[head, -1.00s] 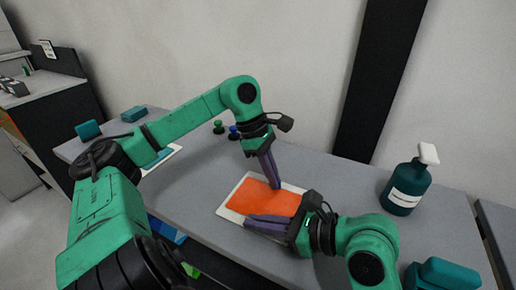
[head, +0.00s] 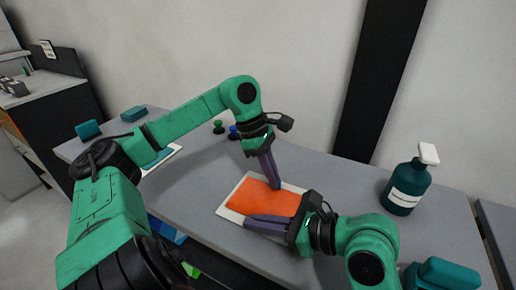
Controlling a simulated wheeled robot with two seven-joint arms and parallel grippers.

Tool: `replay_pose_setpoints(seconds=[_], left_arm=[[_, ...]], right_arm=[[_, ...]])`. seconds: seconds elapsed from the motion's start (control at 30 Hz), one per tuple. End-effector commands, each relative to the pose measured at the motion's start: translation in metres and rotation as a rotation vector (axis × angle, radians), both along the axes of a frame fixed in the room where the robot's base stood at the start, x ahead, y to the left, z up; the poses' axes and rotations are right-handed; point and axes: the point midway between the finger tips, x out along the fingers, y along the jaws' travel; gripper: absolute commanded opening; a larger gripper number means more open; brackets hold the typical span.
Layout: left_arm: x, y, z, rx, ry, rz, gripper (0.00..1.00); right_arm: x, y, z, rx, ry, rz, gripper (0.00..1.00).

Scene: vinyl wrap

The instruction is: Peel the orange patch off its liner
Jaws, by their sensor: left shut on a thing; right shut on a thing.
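The orange patch (head: 258,198) lies flat on its pale liner (head: 232,211) on the grey table. The liner shows as a border around the patch. My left gripper (head: 276,187) points down from above, its purple fingers shut at the patch's far right edge. My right gripper (head: 247,222) reaches in from the right, low over the near edge of the patch and liner, its purple fingers shut there. The fingers hide what each one pinches, so whether it is patch, liner or both is hard to tell.
A teal pump bottle (head: 406,188) stands on the right of the table (head: 330,182). A teal block (head: 445,276) is at the near right. Green and blue knobs (head: 218,127) stand behind my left arm. A sheet with a teal patch (head: 160,160) lies at the left, with teal blocks (head: 88,130) beyond.

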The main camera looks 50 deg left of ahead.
Motion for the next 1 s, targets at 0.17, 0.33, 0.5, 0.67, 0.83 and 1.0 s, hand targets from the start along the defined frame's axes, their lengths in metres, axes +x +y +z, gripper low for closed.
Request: replay_pose_setpoints(seconds=[0.17, 0.33, 0.5, 0.67, 0.83, 1.0], left_arm=[[0.0, 0.0, 0.002, 0.0, 0.0, -0.001, 0.0], [0.0, 0.0, 0.005, 0.001, -0.002, -0.001, 0.0], [0.0, 0.0, 0.008, 0.0, 0.0, -0.001, 0.0], [0.0, 0.0, 0.011, 0.001, -0.001, 0.0, 0.0], [0.0, 0.0, 0.013, 0.0, -0.001, 0.001, 0.0], [0.001, 0.001, 0.022, -0.004, -0.006, 0.003, 0.0]], right_arm=[[0.0, 0.0, 0.0, 0.0, 0.0, 0.0, 0.0], [0.0, 0.0, 0.0, -0.001, 0.0, 0.0, 0.0], [0.0, 0.0, 0.0, 0.0, 0.0, 0.0, 0.0], [0.0, 0.0, 0.0, 0.0, 0.0, 0.0, 0.0], [0.0, 0.0, 0.0, 0.0, 0.0, 0.0, 0.0], [0.0, 0.0, 0.0, 0.0, 0.0, 0.0, 0.0]])
